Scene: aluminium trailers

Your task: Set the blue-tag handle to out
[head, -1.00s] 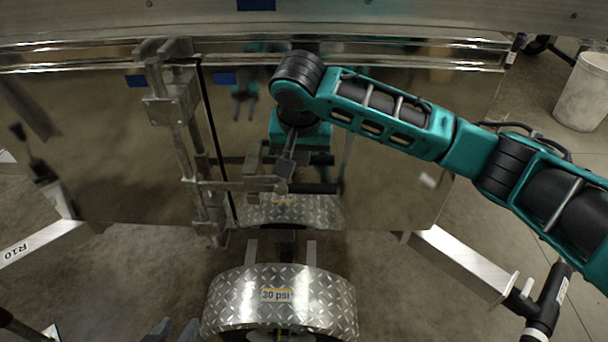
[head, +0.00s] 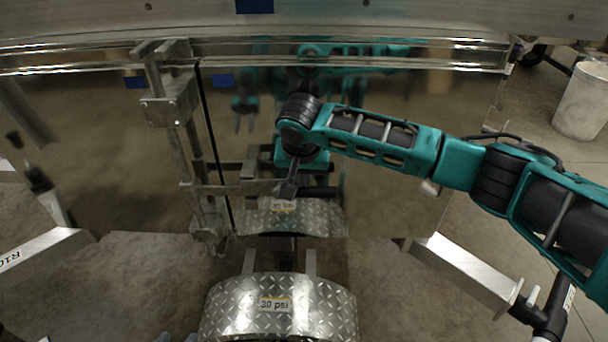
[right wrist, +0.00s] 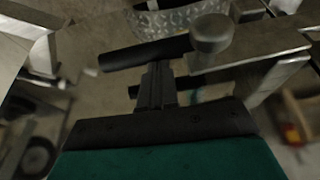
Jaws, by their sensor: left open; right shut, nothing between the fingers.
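A metal handle (head: 235,188) runs level to the right from the lower part of this latch. Its black grip (right wrist: 135,55) shows in the right wrist view. My right gripper (head: 289,190) is shut and empty at the handle's right end, hiding part of it. In the right wrist view its fingers (right wrist: 157,82) overlap the grip; I cannot tell if they touch. My left gripper (head: 175,338) barely shows at the bottom edge, open.
A diamond-plate fender (head: 280,300) marked 30 psi stands below the handle. Metal trailer beams (head: 465,270) stick out at lower right and lower left. A white bucket (head: 582,100) stands far right. The concrete floor at lower left is mostly clear.

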